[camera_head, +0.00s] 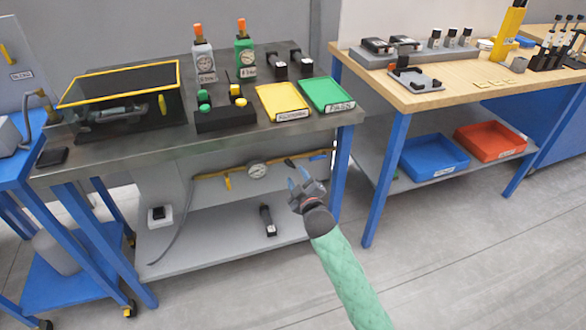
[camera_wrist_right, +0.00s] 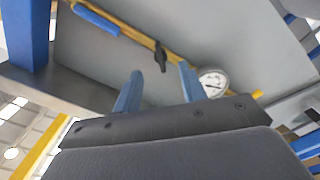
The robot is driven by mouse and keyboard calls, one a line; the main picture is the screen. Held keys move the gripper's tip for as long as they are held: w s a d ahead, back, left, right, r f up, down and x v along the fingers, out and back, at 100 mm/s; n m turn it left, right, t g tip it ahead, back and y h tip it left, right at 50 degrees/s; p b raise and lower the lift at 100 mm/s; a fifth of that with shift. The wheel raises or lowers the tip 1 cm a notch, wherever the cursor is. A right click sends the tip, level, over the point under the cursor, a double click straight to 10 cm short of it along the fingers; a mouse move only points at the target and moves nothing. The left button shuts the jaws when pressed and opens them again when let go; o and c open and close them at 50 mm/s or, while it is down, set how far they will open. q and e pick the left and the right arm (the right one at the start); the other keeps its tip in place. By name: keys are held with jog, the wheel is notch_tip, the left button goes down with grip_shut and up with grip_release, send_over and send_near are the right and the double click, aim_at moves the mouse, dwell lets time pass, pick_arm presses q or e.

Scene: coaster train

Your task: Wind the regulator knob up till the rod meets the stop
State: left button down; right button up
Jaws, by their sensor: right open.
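A yellow pipe (camera_head: 215,174) runs along the panel under the steel bench, with a round white gauge (camera_head: 258,171) on it. A small black handle or knob (camera_head: 290,162) sits on the pipe right of the gauge; I cannot tell for sure that it is the regulator knob. In the right wrist view a black knob-like part (camera_wrist_right: 161,57) and the gauge (camera_wrist_right: 213,83) show beyond the fingers. My right gripper (camera_head: 305,182) is open and empty, with blue fingers (camera_wrist_right: 158,85), close to the pipe but apart from the black part. The rod and stop cannot be made out. My left gripper is out of view.
The bench top (camera_head: 150,145) overhangs the pipe. A blue bench leg (camera_head: 342,160) stands just right of my right gripper. A black tool (camera_head: 267,220) lies on the lower shelf (camera_head: 215,230), near a white box (camera_head: 160,216) with a cable. Open floor lies in front.

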aim_at(291, 166)
jog(key=shift+x, duration=2.75)
grip_shut()
